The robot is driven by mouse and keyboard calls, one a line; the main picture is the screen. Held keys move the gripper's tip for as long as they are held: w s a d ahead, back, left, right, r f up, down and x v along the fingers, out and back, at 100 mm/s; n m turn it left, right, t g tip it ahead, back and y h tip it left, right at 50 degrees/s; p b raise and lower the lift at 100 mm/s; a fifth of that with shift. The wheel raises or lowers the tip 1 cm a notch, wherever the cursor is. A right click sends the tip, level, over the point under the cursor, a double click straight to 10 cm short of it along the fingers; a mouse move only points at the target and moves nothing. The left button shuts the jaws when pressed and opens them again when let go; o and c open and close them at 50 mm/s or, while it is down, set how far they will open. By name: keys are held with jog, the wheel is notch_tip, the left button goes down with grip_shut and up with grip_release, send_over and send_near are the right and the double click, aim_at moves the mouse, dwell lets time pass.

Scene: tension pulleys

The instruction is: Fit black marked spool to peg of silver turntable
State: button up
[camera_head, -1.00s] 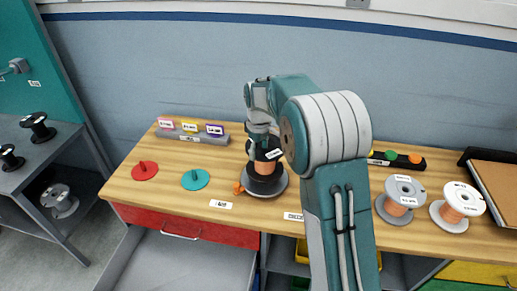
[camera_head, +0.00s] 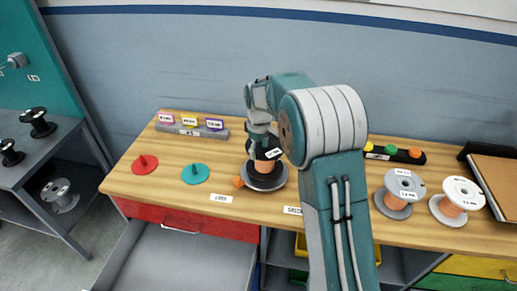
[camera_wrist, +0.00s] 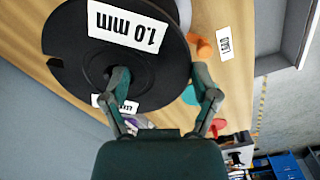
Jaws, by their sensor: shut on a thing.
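A black spool with a white "1.0 mm" label (camera_wrist: 127,27) fills the upper left of the wrist view. My gripper (camera_wrist: 163,75) is shut on it, one finger against its face and the other at its rim. In the head view, its copper winding (camera_head: 265,169) shows below my gripper (camera_head: 262,151), over the silver turntable (camera_head: 277,183). An orange knob (camera_head: 238,182) is at the turntable's left side and also shows in the wrist view (camera_wrist: 200,45). The peg is hidden, so I cannot tell whether the spool is seated on it.
Red (camera_head: 145,164) and teal (camera_head: 194,174) peg discs lie left of the turntable. Two pale-flanged spools (camera_head: 398,190) (camera_head: 457,199) stand at the right. A grey label holder (camera_head: 189,127) is at the back left. Black spools (camera_head: 38,122) sit on a side shelf.

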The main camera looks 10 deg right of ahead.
jog(key=shift+f, duration=0.3)
dwell(0.4)
jog(key=shift+f, duration=0.4)
jog(key=shift+f, duration=0.15)
dwell(0.3)
jog(key=o, duration=1.2)
jog(key=shift+c, duration=0.2)
notch_tip(320, 180, up, 12)
